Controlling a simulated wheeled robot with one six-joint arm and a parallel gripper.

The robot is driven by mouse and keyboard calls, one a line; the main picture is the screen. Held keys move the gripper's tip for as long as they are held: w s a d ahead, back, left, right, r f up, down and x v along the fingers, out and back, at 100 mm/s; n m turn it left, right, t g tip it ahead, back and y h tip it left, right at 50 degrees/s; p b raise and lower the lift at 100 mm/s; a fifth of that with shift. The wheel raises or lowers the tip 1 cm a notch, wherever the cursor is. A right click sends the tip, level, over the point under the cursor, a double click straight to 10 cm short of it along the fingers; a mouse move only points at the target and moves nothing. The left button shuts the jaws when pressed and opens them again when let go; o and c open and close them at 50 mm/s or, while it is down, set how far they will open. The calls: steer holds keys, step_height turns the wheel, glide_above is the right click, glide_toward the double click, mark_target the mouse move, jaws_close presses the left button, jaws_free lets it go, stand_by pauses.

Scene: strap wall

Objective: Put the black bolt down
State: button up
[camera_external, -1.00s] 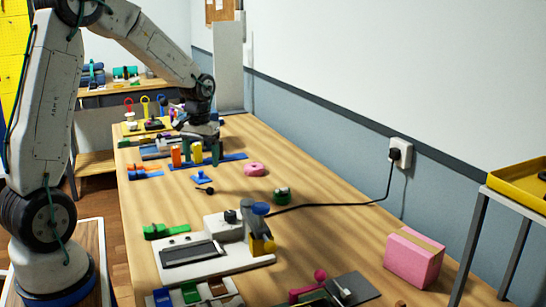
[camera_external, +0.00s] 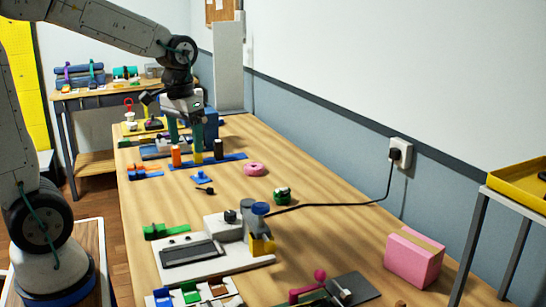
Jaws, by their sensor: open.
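A black upright cylinder (camera_external: 218,149), which looks like the black bolt, stands on a long blue strip (camera_external: 234,157) at the far part of the table. An orange upright piece (camera_external: 176,156) and a yellow one (camera_external: 197,157) stand to its left on the same strip. My gripper (camera_external: 185,145) is open above and behind the strip, with its two teal fingers pointing down. It is left of the black cylinder and apart from it. Nothing shows between the fingers.
A small black knobbed piece (camera_external: 205,190) lies by a blue part (camera_external: 201,177). A pink ring (camera_external: 255,169), a green-black round piece (camera_external: 282,195), a white fixture (camera_external: 220,258) and a pink box (camera_external: 413,257) are nearer. The right-middle tabletop is mostly clear.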

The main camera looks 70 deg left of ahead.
steer(key=s+d+m, duration=0.5)
steer(key=s+d, duration=0.7)
steer(key=s, duration=0.4)
steer(key=shift+s+d+r+t, duration=0.2)
steer(key=shift+s+r+t, duration=0.1)
